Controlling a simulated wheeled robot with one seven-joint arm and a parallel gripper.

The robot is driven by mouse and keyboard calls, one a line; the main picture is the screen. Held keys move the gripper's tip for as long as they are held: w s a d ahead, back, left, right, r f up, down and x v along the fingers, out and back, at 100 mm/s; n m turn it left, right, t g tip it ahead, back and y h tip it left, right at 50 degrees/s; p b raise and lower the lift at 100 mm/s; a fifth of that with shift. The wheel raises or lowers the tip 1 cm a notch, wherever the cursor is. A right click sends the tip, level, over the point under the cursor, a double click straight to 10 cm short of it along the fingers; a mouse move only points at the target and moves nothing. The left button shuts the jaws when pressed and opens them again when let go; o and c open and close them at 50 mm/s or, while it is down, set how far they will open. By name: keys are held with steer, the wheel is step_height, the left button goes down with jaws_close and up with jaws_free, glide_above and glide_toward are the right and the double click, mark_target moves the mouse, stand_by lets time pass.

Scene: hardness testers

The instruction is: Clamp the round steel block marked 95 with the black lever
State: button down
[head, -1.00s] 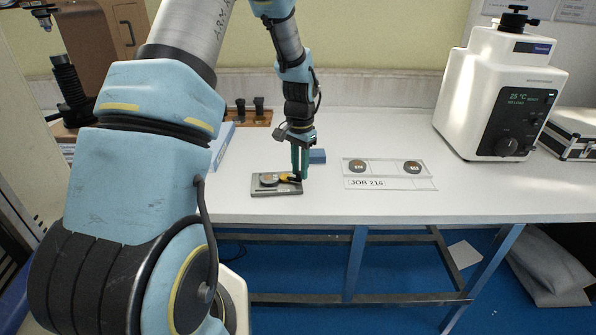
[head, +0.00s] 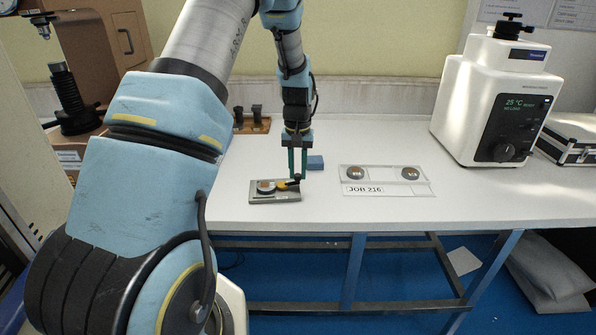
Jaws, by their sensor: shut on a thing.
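The grey clamping fixture (head: 262,199) lies on the white table, left of centre. A round steel block (head: 266,186) sits on it; its marking is too small to read. The black lever (head: 296,179) is at the fixture's right end, next to an orange-yellow piece (head: 283,185) that reaches toward the block. I cannot tell whether that piece touches the block. My gripper (head: 298,177) points down, its green fingers shut on the lever's upright end and partly hiding it.
A clear tray (head: 384,174) labelled JOB 216 holds two round blocks to the right. A white hardness tester (head: 470,110) stands at the right. The table's front edge is close to the fixture.

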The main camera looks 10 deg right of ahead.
mark_target(297, 175)
stand_by(0.4)
steer(key=c, duration=0.7)
jaws_free()
steer(key=shift+r, duration=0.1)
step_height(297, 175, up, 11)
steer(key=shift+f+b, duration=0.15)
steer(key=shift+b, duration=0.8)
steer(key=s+a, duration=0.6)
steer(key=s+a+f+n+t, duration=0.1)
steer(key=s+a, duration=0.5)
steer(key=a, duration=0.1)
steer(key=s+a+n, duration=0.1)
steer(key=s+a, duration=0.5)
steer(key=shift+a+f+t, duration=0.15)
steer(key=shift+a+t, duration=0.05)
steer(key=shift+t, duration=0.1)
